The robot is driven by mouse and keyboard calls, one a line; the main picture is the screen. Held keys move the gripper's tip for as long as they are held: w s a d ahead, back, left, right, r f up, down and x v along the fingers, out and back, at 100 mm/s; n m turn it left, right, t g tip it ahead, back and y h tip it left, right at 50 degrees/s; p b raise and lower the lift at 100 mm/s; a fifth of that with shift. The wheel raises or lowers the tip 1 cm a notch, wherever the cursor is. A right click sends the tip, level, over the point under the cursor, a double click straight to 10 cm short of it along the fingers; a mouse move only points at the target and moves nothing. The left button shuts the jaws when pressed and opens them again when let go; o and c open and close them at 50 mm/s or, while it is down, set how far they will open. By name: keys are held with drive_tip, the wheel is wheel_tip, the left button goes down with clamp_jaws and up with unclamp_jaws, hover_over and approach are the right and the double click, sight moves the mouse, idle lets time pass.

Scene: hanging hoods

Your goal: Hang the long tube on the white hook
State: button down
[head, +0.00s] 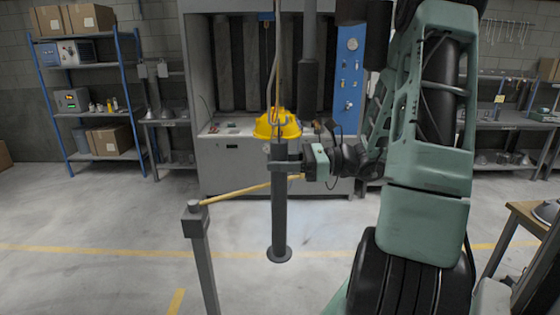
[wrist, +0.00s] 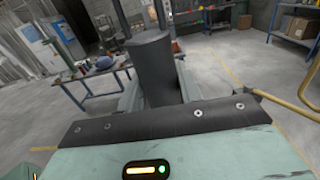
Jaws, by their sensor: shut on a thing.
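The long tube (head: 279,210) is dark grey and hangs upright in the head view, with a wider round flange at its lower end. My gripper (head: 284,165) is shut on its upper part from the right side. In the wrist view the tube (wrist: 153,62) stands between the fingers, with its top end showing. In the head view the tube's top lies in front of a yellow hood (head: 278,124), and I cannot tell the gap between them. I cannot make out a white hook in either view.
A grey post (head: 202,250) stands left of the tube. A yellow rail (head: 245,190) runs from it behind the tube. A grey cabinet (head: 232,165) stands behind. Shelves (head: 95,100) are at left, a workbench (head: 500,150) at right. Floor in front is open.

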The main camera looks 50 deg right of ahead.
drive_tip(key=shift+f, duration=0.15)
drive_tip(key=c, duration=0.9)
unclamp_jaws()
drive_tip(key=shift+o, duration=0.2)
drive_tip(key=b+v, duration=0.6)
drive_tip(key=v, duration=1.1)
drive_tip(key=shift+s, duration=0.25)
drive_tip(key=shift+d, duration=0.1)
